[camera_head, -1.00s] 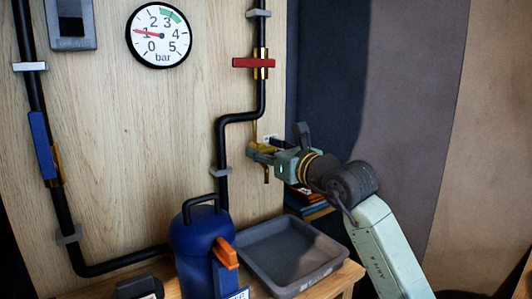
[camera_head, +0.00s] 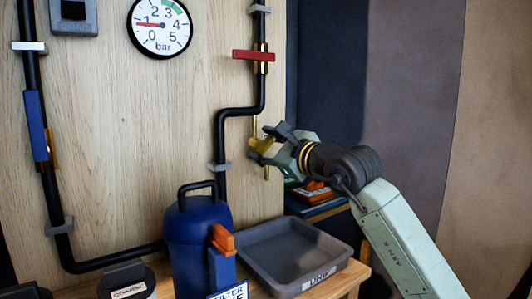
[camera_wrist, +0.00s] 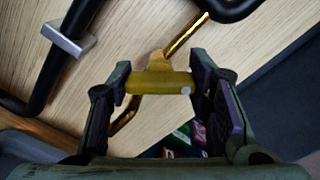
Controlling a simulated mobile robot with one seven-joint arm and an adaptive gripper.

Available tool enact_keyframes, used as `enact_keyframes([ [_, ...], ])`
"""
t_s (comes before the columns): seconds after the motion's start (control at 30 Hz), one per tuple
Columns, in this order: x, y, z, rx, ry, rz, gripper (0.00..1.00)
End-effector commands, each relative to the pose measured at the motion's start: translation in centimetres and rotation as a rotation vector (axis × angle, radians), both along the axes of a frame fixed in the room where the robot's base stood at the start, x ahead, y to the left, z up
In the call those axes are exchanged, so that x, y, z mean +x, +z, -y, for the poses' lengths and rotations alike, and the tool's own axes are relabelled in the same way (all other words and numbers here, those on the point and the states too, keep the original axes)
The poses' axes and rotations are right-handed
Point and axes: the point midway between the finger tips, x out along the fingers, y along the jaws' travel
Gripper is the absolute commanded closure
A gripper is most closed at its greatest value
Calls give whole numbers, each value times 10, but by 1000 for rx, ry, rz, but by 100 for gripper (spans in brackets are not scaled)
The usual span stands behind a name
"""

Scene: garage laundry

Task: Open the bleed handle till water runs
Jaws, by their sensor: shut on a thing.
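The yellow bleed handle (camera_wrist: 158,82) sits between my two fingers in the wrist view, and both fingers touch its ends. My gripper (camera_head: 262,146) is shut on the handle, at the brass bleed pipe (camera_wrist: 188,36) to the right of the black pipe. The handle looks tilted compared with the line of the pipe. In the head view my fingers partly hide it. The spout (camera_head: 266,173) hangs below my gripper, over the grey drip tray (camera_head: 257,266). I see no water at the spout or in the tray. The gauge (camera_head: 160,26) needle points near 1 bar.
A blue filter canister (camera_head: 197,235) with an orange clip stands left of the tray. A red-handled valve (camera_head: 248,55) is above on the black pipe, and a blue-handled valve (camera_head: 37,125) is on the left pipe. Boxes (camera_head: 316,192) lie on a shelf behind my gripper.

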Motion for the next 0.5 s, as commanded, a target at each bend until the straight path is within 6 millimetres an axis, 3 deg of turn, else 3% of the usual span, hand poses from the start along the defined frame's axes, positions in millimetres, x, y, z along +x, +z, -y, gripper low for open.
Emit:
enact_keyframes([
  [0.5,0,1,0,-72,-1,55,82],
])
